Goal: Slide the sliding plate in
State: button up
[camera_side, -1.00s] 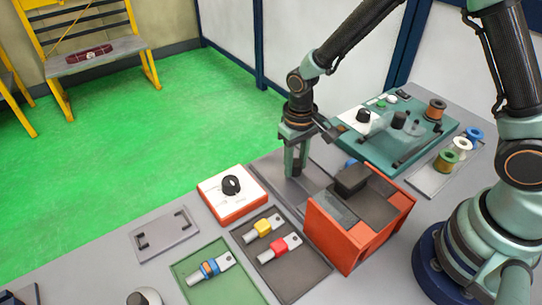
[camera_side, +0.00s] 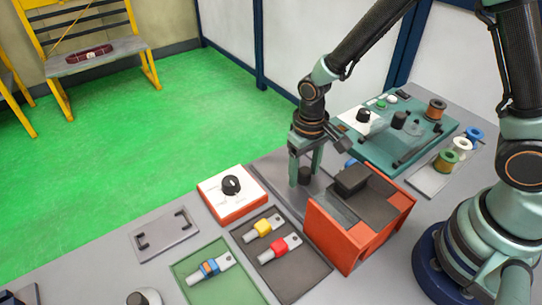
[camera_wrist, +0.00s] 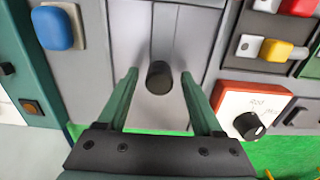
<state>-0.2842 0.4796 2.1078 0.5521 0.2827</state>
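The sliding plate (camera_wrist: 165,105) is a flat light-grey plate with an upright black knob (camera_wrist: 159,75). In the side view the knob (camera_side: 305,175) stands beyond the open orange housing (camera_side: 338,243). My gripper (camera_wrist: 159,80) is open, with one green finger on each side of the knob and a clear gap on both sides. The gripper (camera_side: 305,172) also shows in the side view, with its fingers pointing down beside the knob. Whether the fingertips touch the plate cannot be told.
A white and orange dial box (camera_side: 231,195) stands left of the gripper. A dark tray (camera_side: 302,285) holds yellow and red connectors. A blue button (camera_wrist: 58,27) is at the wrist view's upper left. A teal panel (camera_side: 420,150) stands behind the housing.

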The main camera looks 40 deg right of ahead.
jog(key=shift+r, duration=0.1)
jog(key=shift+r, duration=2.9)
jog(key=shift+d+r, duration=0.1)
jog(key=s+d+r+t, duration=0.2)
jog(key=d+r, duration=0.3)
jog(key=r, duration=0.3)
jog(key=s+d+r+t, duration=0.3)
jog(key=s+d+r, duration=0.1)
jog(key=r, duration=0.4)
jog(key=shift+d+r+t, duration=0.25)
jog(key=shift+d+t, duration=0.05)
jog(key=shift+d, duration=0.15)
